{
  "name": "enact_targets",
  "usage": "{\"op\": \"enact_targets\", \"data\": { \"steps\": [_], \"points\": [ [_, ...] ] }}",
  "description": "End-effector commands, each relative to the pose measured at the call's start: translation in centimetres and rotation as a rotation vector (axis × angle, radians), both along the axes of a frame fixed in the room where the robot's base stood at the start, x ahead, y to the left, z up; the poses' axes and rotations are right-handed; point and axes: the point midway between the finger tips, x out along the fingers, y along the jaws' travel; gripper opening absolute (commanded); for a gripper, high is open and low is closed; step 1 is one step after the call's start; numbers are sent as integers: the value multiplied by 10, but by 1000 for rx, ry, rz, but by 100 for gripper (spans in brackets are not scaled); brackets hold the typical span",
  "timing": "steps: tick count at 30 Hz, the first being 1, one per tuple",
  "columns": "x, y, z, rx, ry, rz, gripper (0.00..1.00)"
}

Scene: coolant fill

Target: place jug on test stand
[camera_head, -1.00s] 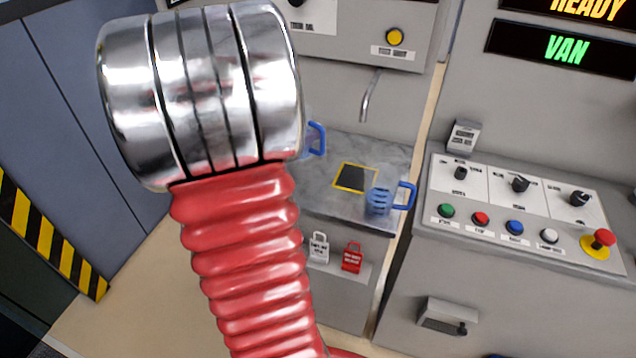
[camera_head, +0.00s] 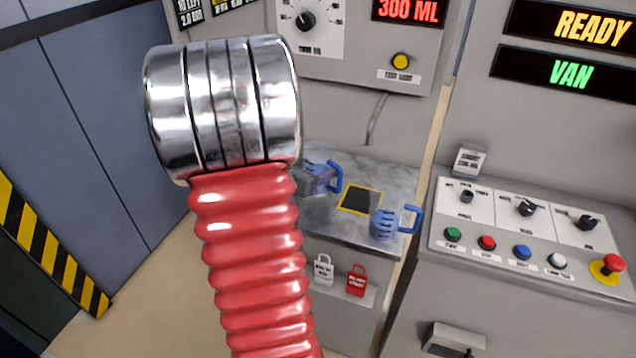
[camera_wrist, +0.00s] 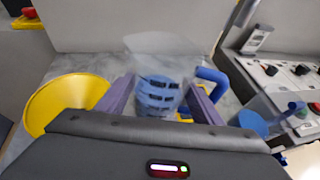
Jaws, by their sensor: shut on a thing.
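My gripper (camera_wrist: 152,100) is shut on a clear jug (camera_wrist: 158,70) with blue markings and a blue handle (camera_wrist: 212,82) at its right. In the head view the held jug's handle (camera_head: 336,177) shows past my arm, behind and left of a black square pad with a yellow border (camera_head: 359,201). That pad lies on the grey counter; I take it as the test stand's place. A second jug (camera_head: 383,224) with a blue handle stands at the pad's right front. It also shows in the wrist view (camera_wrist: 250,121). The held jug's base is hidden, so contact with the counter cannot be told.
A yellow funnel (camera_wrist: 68,98) lies left of the held jug in the wrist view. A thin spout (camera_head: 376,118) hangs above the counter (camera_head: 340,232). A control panel (camera_head: 520,235) with knobs and buttons stands at the right. The pad's top is clear.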

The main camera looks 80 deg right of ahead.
Motion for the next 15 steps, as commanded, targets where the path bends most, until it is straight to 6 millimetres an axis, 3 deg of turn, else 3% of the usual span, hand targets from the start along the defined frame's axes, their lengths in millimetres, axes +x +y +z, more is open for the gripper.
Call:
{"op": "enact_targets", "data": {
  "steps": [15],
  "points": [
    [0, -1, -11, -1, 0, -1, 23]
  ]
}}
